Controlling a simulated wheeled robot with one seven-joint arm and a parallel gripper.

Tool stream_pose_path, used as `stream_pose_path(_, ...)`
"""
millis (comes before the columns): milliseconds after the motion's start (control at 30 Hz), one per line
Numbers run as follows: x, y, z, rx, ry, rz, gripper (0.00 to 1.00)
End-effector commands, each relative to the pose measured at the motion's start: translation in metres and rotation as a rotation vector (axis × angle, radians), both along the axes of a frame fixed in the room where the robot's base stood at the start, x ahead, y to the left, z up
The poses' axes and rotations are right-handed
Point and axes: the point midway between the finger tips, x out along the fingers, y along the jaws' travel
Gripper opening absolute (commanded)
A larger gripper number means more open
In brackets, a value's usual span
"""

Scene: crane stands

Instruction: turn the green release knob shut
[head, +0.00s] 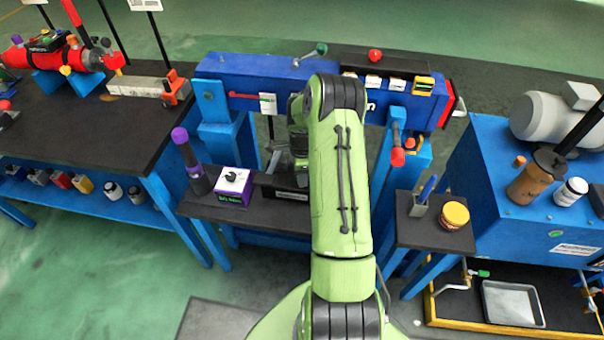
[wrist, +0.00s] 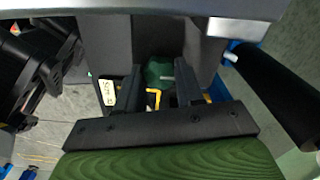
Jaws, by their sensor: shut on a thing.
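The green release knob (wrist: 158,70) shows in the wrist view as a dark green rounded shape, with a small pale pin across it. My gripper (wrist: 160,80) has its two dark fingers on either side of the knob and is shut on it. The fingers and a dark housing hide part of the knob. In the head view my green arm stands in front of the blue stand (head: 255,75), and it hides the knob and my fingertips. How far the knob is turned cannot be told.
A small shelf holds a purple-topped black cylinder (head: 190,155) and a purple box (head: 233,186). A red-tipped lever (head: 397,150) hangs to the right of my arm. A side table at right carries a yellow-lidded jar (head: 455,215). A black cylinder (wrist: 270,95) lies close right in the wrist view.

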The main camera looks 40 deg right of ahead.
Motion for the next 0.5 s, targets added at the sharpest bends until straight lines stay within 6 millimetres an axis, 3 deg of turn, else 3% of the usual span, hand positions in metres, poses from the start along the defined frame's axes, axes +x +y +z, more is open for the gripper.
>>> stream_pose_path(500, 0.0002, 0.0004, -0.0003, 0.001, 0.0, -0.036, 0.07)
